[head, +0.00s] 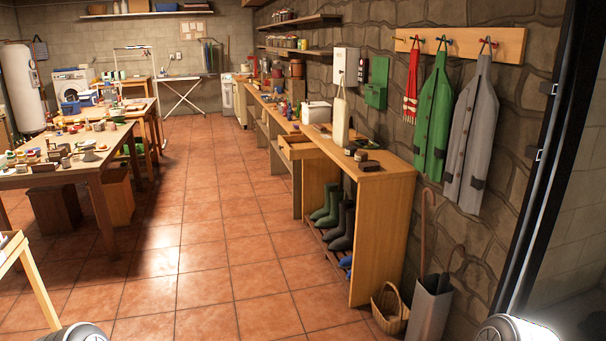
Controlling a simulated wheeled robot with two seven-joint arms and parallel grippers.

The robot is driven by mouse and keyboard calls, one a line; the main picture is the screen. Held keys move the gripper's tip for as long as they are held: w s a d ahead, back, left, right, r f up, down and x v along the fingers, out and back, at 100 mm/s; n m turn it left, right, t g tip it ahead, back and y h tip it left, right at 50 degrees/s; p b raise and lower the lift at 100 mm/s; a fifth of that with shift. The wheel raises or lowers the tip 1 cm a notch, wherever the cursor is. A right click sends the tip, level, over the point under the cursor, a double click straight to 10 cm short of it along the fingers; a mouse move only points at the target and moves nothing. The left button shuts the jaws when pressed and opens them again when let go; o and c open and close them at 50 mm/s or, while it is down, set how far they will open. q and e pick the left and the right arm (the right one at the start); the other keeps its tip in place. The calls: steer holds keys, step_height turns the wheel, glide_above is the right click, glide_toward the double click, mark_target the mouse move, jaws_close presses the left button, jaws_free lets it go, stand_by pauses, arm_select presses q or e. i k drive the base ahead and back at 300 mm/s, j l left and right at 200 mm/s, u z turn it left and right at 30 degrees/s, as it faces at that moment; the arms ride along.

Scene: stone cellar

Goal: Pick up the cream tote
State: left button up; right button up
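The cream tote (340,122) hangs by its long straps against the stone wall, right of centre. It looks narrow and upright. Its lower end is close to the top of the wooden shelf bench (377,177); I cannot tell whether it touches. A white wall box (345,66) is right behind its straps. Only rounded white parts of my arms show at the bottom left and bottom right edges. Neither gripper is in view, and both are far from the tote in the picture.
A drawer (298,147) stands open beside the bench. Boots (342,226) fill its lower shelf. A basket (389,308) and an umbrella stand (429,308) are at its near end. Cluttered tables (92,172) stand left. The tiled floor (215,235) between is clear.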

mark_target(340, 135)
steer(key=i+j+u, duration=0.1)
steer(key=i+u, duration=0.35)
steer(key=i, duration=1.9)
steer(key=i+z, duration=0.25)
steer(key=i, duration=0.2)
steer(key=i+j+z, duration=0.25)
steer(key=i, duration=0.25)
steer(key=i+j+z, duration=0.25)
steer(key=i, duration=0.2)
steer(key=i+j+z, duration=0.85)
steer(key=j, duration=0.25)
steer(key=i+j+z, duration=0.3)
steer(key=j, duration=0.25)
steer(key=i, duration=0.1)
